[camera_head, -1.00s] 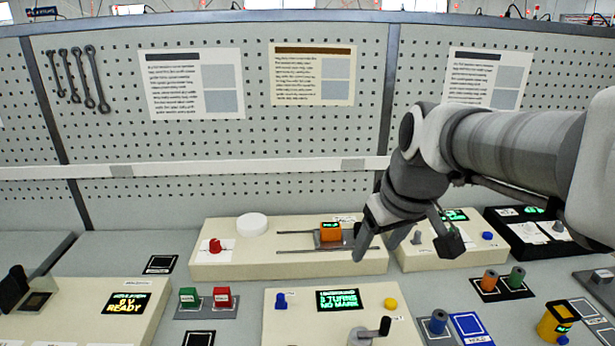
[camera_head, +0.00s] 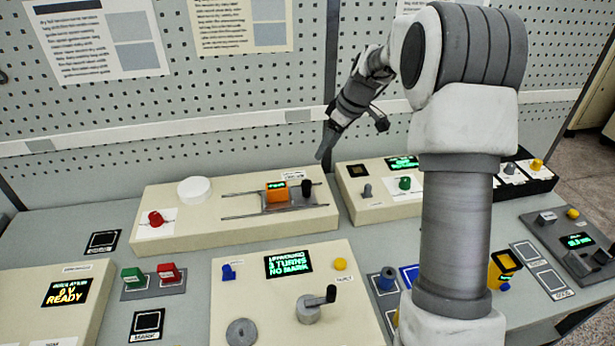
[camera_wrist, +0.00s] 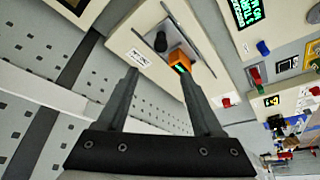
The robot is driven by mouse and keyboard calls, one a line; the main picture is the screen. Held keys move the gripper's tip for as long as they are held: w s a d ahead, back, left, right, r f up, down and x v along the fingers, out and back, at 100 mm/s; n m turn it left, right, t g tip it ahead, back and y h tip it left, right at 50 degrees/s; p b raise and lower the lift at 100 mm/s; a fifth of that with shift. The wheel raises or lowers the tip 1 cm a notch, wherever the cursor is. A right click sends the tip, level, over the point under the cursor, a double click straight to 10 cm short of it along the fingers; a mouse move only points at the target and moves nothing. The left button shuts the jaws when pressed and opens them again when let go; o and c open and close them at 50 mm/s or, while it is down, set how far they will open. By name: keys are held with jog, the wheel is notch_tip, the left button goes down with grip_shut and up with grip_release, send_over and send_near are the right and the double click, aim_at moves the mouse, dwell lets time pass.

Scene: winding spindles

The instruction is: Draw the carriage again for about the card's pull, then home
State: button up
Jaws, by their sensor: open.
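The carriage (camera_head: 277,195) is a grey plate with an orange block on it. It sits between two slide rails on a cream box, toward the right part of the rails. A black knob (camera_head: 306,187) stands at its right end. In the wrist view the knob (camera_wrist: 161,41) and the orange block (camera_wrist: 179,62) show beyond the fingertips. My gripper (camera_head: 324,150) is above and behind the box's right end, apart from the knob. In the wrist view its fingers (camera_wrist: 160,75) are spread and empty. Printed cards (camera_head: 242,25) hang on the pegboard; their text is unreadable.
The same box carries a white disc (camera_head: 195,190) and a red knob (camera_head: 156,218). In front stands a panel with a crank (camera_head: 318,303) and a display reading "3 TURNS NO MARK" (camera_head: 288,263). Another cream box (camera_head: 375,208) stands close right. The pegboard rises behind.

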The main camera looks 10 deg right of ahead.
aim_at(307, 182)
jog(key=p+x, duration=0.2)
jog(key=x, duration=1.5)
jog(key=shift+a+f, duration=0.1)
jog(key=shift+f, duration=0.05)
grip_shut()
dwell(0.8)
